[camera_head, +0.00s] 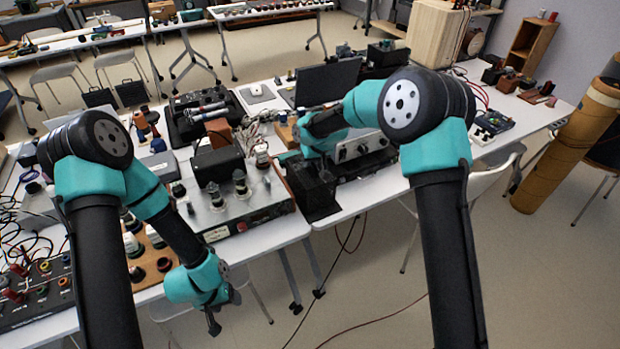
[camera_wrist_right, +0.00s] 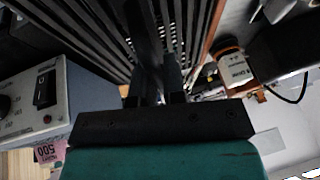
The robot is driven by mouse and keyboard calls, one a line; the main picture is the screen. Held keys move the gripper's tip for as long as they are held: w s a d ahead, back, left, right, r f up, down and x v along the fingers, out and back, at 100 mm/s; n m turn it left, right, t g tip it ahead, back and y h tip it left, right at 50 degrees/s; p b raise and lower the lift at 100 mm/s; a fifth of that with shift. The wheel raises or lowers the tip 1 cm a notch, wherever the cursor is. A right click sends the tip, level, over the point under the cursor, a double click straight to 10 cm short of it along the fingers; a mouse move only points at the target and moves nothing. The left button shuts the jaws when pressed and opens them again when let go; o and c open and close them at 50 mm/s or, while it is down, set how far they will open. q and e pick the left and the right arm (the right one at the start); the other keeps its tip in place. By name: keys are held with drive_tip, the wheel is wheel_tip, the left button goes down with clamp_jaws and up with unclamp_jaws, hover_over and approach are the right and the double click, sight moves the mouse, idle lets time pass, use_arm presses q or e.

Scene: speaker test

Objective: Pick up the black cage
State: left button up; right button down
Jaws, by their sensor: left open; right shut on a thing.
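The black cage (camera_head: 313,190) is a dark slatted box near the front edge of the table, between two silver devices. Its slats (camera_wrist_right: 95,35) fill the upper part of the right wrist view. My right gripper (camera_wrist_right: 158,85) is shut on a part of the cage, and its fingers lie among the dark slats. In the head view that gripper is at the cage's top, partly hidden by my arm. I cannot tell whether the cage is clear of the table. My left gripper (camera_head: 224,312) is open and empty, in front of the table edge at lower left.
A silver amplifier (camera_head: 275,212) with tubes stands left of the cage. A silver box with knobs (camera_head: 362,146) stands close on its right. A laptop (camera_head: 325,80) and loose cables lie behind. The floor (camera_head: 390,285) in front of the table is mostly open.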

wheel_tip(320, 180, up, 10)
idle(0.7)
idle(0.4)
wheel_tip(320, 180, up, 4)
drive_tip(key=shift+f, duration=0.2)
idle(0.4)
drive_tip(key=s+d+r+n+g, duration=0.2)
drive_tip(key=s+d+r+n, duration=0.2)
drive_tip(key=d, duration=0.3)
drive_tip(key=s+d+r+n+g+y, duration=0.1)
drive_tip(key=s+d+r+n+g, duration=0.1)
drive_tip(key=s+d+r+n, duration=0.2)
drive_tip(key=d+r+n, duration=0.1)
drive_tip(key=d+n, duration=0.2)
drive_tip(key=shift+s+r, duration=0.3)
